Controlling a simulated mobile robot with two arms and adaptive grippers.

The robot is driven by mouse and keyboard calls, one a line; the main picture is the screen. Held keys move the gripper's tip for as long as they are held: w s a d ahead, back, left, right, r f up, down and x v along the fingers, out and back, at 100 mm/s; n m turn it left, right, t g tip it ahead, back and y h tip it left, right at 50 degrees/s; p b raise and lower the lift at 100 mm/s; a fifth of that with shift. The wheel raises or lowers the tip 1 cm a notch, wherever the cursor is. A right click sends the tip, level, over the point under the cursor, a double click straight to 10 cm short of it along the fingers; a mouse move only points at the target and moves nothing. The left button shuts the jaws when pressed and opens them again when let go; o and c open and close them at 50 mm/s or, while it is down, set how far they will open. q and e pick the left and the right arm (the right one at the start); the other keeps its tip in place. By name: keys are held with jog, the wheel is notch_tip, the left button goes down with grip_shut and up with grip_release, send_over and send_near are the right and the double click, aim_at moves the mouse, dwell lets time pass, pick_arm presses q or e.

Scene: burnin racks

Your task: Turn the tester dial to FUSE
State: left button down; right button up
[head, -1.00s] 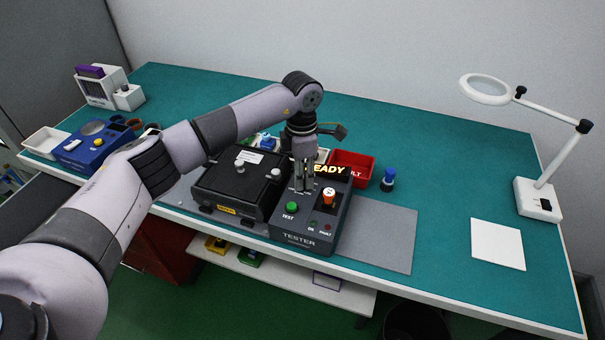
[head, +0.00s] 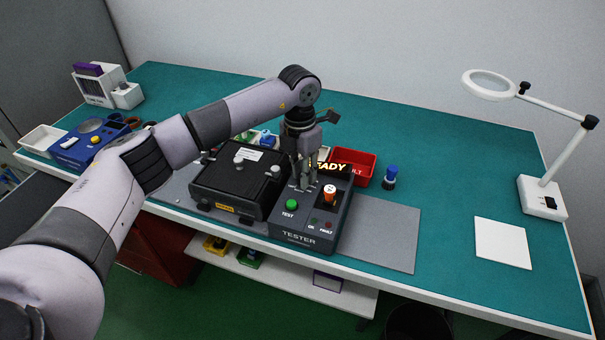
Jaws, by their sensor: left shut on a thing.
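The dark grey tester (head: 297,237) sits near the front edge of the bench. It has a green TEST button (head: 291,204), small OK and FAULT lamps, and a lit display (head: 331,169) that reads "EADY" where my gripper leaves it uncovered. An orange piece with a white top (head: 329,194) stands on the tester's right side. My left gripper (head: 305,185) points down onto the tester's upper left, shut on what appears to be the dial. The fingers hide the dial, so its setting cannot be read. My right gripper is not in view.
A black box fixture (head: 238,188) stands directly left of the tester. A red bin (head: 354,166) and a blue-topped item (head: 390,177) are behind and to the right. A magnifier lamp (head: 541,200) and a white pad (head: 502,243) are at the right. The bench's back right is clear.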

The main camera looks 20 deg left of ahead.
pick_arm(q)
jog(key=n+b, duration=0.1)
jog(key=n, duration=0.3)
jog(key=shift+n, duration=0.3)
jog(key=n, duration=0.4)
jog(key=shift+n+b, duration=0.4)
jog(key=c, duration=1.3)
grip_release()
jog(key=shift+c, duration=0.2)
notch_tip(320, 180, up, 12)
jog(key=shift+a, duration=0.25)
